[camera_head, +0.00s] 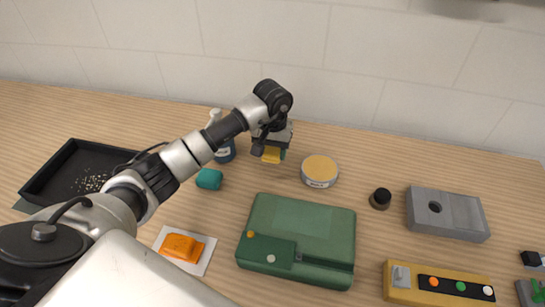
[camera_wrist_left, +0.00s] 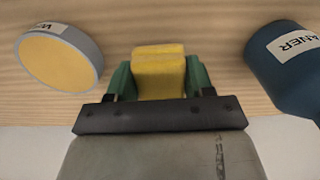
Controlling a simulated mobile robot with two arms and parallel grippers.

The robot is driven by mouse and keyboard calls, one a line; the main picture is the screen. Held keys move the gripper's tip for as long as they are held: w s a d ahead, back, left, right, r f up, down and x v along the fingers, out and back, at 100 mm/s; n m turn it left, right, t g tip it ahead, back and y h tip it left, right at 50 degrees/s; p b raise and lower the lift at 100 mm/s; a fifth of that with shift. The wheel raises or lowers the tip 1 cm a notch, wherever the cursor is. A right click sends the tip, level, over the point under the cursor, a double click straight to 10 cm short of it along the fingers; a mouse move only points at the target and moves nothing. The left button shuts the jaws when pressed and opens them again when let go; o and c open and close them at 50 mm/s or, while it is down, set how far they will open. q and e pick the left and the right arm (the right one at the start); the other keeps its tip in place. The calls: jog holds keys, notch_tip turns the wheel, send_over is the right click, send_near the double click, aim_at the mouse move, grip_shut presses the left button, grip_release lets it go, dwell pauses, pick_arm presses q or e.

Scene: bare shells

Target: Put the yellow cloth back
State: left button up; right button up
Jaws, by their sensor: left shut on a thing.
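The yellow cloth (camera_wrist_left: 158,72) is a small folded yellow block between the green fingers of my left gripper (camera_wrist_left: 158,78) in the left wrist view. In the head view the cloth (camera_head: 271,155) shows just below my left gripper (camera_head: 271,150), near the back of the counter, between the blue bottle and the round tin. My left gripper is shut on the cloth. Whether the cloth touches the counter is hard to tell. My right gripper is not in view.
A blue cleaner bottle (camera_head: 224,151) and a round yellow-topped tin (camera_head: 319,171) flank my gripper. A teal lump (camera_head: 209,179), a green case (camera_head: 297,239), an orange cloth (camera_head: 182,247) on a white sheet and a black tray (camera_head: 68,160) stand nearby. The wall is close behind.

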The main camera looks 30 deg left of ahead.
aim_at(272, 166)
pick_arm(q)
notch_tip(272, 166, down, 4)
jog(key=shift+r+p, duration=0.25)
jog(key=shift+p, duration=0.15)
jog(key=shift+f, duration=0.1)
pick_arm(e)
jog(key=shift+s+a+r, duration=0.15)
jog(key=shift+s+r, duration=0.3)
pick_arm(q)
jog(key=shift+f, duration=0.1)
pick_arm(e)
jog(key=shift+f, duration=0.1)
pick_arm(q)
jog(key=o, duration=0.8)
jog(key=shift+o, duration=0.2)
